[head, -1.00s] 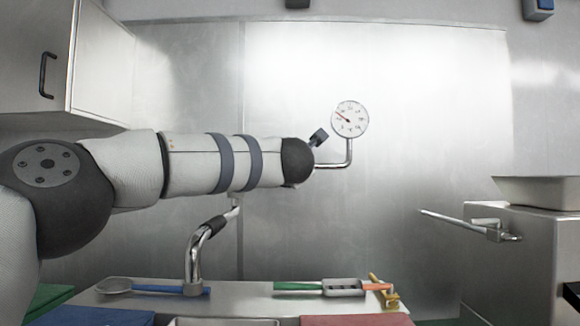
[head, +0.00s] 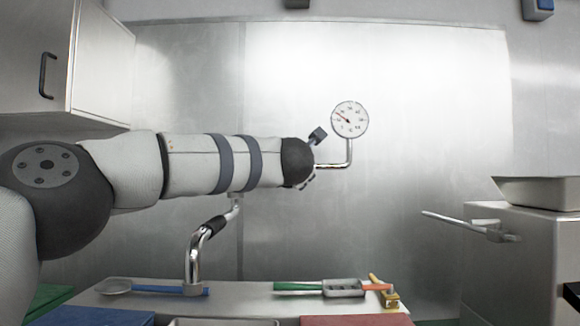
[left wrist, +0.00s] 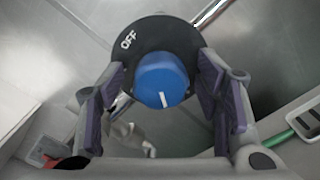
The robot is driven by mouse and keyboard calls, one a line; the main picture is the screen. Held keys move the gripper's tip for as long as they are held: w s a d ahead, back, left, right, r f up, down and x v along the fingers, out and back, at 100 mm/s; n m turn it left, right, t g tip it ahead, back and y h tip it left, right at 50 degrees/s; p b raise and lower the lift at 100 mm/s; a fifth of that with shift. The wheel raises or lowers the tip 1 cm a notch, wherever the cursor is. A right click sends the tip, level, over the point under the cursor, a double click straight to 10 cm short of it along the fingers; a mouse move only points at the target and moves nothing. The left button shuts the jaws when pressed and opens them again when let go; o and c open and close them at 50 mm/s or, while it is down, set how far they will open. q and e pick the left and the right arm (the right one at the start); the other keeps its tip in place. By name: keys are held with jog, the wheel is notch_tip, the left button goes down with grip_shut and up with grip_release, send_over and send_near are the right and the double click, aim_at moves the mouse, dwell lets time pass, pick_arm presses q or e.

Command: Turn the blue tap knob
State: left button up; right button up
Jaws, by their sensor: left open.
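In the left wrist view, a blue tap knob (left wrist: 162,80) with a white line mark sits on a black round plate (left wrist: 135,45) lettered OFF. The white mark points down in the picture, away from OFF. My left gripper (left wrist: 161,88) is open with its fingers on either side of the knob. I cannot tell whether either pad touches it. In the head view, my left arm reaches across from the left and hides the knob. My right gripper is not in view.
A round gauge (head: 349,120) on a bent pipe stands just right of my left arm's end. Below are a curved metal spout (head: 193,262), a shelf with a blue-handled utensil (head: 160,289) and a green-handled one (head: 297,287). A metal unit (head: 520,255) stands at right.

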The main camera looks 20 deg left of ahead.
pick_arm(q)
jog(key=shift+s, duration=0.1)
jog(key=v, duration=1.2)
